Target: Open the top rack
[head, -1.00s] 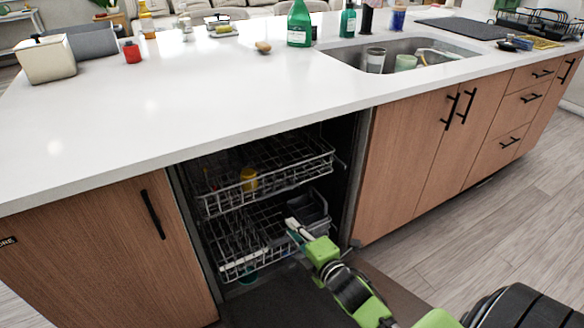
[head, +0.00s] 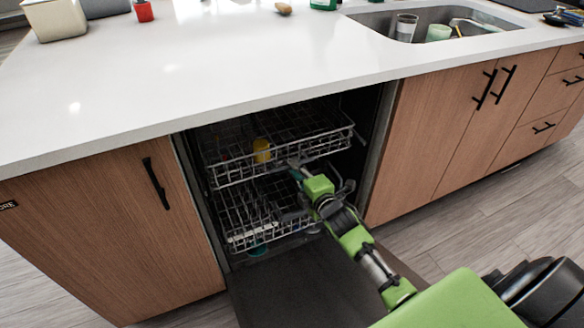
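The open dishwasher is under the counter, its door (head: 290,285) folded down. The top rack (head: 233,172) is a wire rack inside the cavity, with a yellow cup (head: 262,150) near its front. The bottom rack (head: 250,236) is below it. My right gripper (head: 295,171) reaches in from the lower right, with its tips at the front lower edge of the top rack. The fingers are small and partly lost against the wires, so I cannot tell whether they are open, shut or touching the rack. My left gripper is out of view.
The white countertop (head: 180,85) overhangs the dishwasher. A cabinet door with a black handle (head: 157,184) is to the left, and wooden cabinets (head: 425,150) are to the right. A sink (head: 450,25) is at the upper right. Grey floor (head: 480,215) is clear on the right.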

